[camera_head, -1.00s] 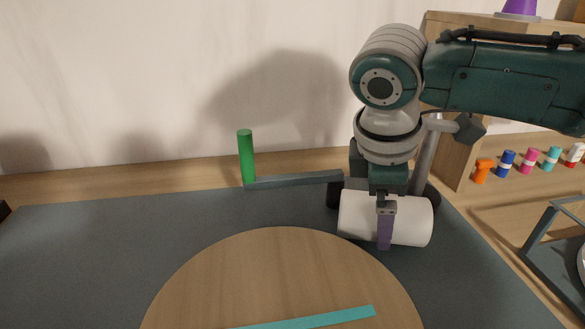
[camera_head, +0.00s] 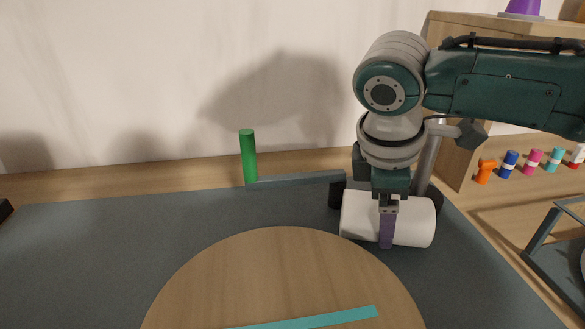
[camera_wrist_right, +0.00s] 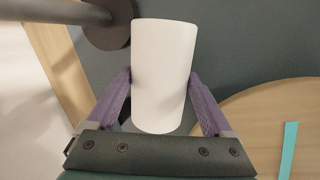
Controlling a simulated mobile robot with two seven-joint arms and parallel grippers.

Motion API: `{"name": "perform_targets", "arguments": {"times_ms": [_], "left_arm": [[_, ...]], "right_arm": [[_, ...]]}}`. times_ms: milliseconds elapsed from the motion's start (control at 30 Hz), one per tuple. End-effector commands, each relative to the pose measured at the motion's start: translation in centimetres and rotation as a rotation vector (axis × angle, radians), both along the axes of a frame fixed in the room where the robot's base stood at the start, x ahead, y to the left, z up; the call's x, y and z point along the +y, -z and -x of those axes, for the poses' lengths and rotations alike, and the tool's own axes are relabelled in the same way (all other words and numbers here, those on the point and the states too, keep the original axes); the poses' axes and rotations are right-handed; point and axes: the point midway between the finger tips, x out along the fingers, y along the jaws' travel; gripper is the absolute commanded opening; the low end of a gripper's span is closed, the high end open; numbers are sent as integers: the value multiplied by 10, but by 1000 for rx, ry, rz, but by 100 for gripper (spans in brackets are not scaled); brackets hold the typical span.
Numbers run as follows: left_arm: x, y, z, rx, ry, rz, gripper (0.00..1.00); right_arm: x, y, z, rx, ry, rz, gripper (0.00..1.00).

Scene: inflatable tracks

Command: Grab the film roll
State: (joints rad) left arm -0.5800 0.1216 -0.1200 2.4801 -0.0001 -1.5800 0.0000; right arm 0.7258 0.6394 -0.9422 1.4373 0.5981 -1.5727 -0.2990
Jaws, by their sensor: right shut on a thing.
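The film roll (camera_head: 412,221) is a white cylinder lying on its side at the back right of the dark table, beside the round wooden board. It also shows in the right wrist view (camera_wrist_right: 163,70). My right gripper (camera_head: 387,242) reaches down over it from above, with a purple finger across its near side. In the right wrist view its two purple fingers (camera_wrist_right: 164,98) are on either side of the roll, shut on it. The head view does not show clearly whether the roll touches the table. My left gripper is out of view.
A round wooden board (camera_head: 270,270) with a teal strip (camera_head: 305,319) lies in front of the roll. A green upright post (camera_head: 249,157) and a grey bar (camera_head: 300,180) stand behind. Small coloured rolls (camera_head: 509,164) sit on a shelf at right. The table's left part is clear.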

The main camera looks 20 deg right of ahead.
Motion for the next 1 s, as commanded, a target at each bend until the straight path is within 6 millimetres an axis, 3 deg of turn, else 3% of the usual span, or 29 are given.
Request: {"name": "perform_targets", "arguments": {"times_ms": [200,667,867,1000], "left_arm": [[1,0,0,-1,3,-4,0],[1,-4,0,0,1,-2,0],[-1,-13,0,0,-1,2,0],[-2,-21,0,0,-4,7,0]], "right_arm": [[0,0,0,0,0,0,0],[0,-12,-1,-5,1,-1,0],[0,-49,-2,-8,0,0,0],[0,-90,-2,-10,0,-1,0]]}}
